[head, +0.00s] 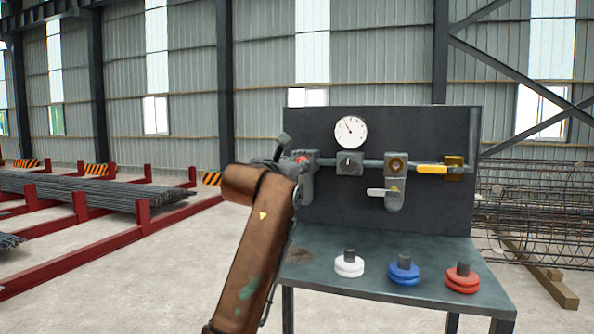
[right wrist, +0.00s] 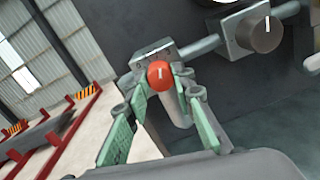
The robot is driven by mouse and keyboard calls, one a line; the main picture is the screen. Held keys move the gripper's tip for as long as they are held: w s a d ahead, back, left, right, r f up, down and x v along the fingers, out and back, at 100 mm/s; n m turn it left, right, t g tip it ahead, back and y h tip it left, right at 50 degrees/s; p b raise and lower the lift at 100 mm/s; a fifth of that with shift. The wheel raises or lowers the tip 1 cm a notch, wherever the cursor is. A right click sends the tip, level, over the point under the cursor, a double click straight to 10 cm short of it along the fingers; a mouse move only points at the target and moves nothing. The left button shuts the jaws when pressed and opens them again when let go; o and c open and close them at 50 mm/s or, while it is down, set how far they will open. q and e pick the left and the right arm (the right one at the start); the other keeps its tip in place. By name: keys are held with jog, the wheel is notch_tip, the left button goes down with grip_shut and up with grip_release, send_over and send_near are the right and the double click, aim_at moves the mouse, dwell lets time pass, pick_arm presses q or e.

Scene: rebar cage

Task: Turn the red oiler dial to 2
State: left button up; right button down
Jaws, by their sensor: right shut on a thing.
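The red oiler dial (right wrist: 160,75) is a small round knob with a short white mark, on a grey block on the pipe. In the head view the red dial (head: 302,158) shows only in part, at the panel's left side. My right gripper (right wrist: 161,82) has its green fingers on both sides of the dial and is shut on it. In the head view my right gripper (head: 285,158) is partly hidden by my brown arm. My left gripper is in neither view.
Right along the pipe are a grey knob block (head: 349,163) under a gauge (head: 351,132), a lever valve (head: 388,193) and a yellow handle (head: 432,169). White (head: 349,266), blue (head: 404,272) and red (head: 462,280) discs stand on the bench (head: 330,285). Red racks (head: 140,224) stand left.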

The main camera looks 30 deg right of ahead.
jog(key=shift+r+n, duration=0.2)
jog(key=shift+n, duration=0.4)
jog(key=c, duration=1.6)
grip_release()
jog(key=shift+f+b, duration=0.15)
jog(key=shift+b, duration=0.15)
jog(key=v, duration=1.2)
jog(key=shift+d, duration=0.1)
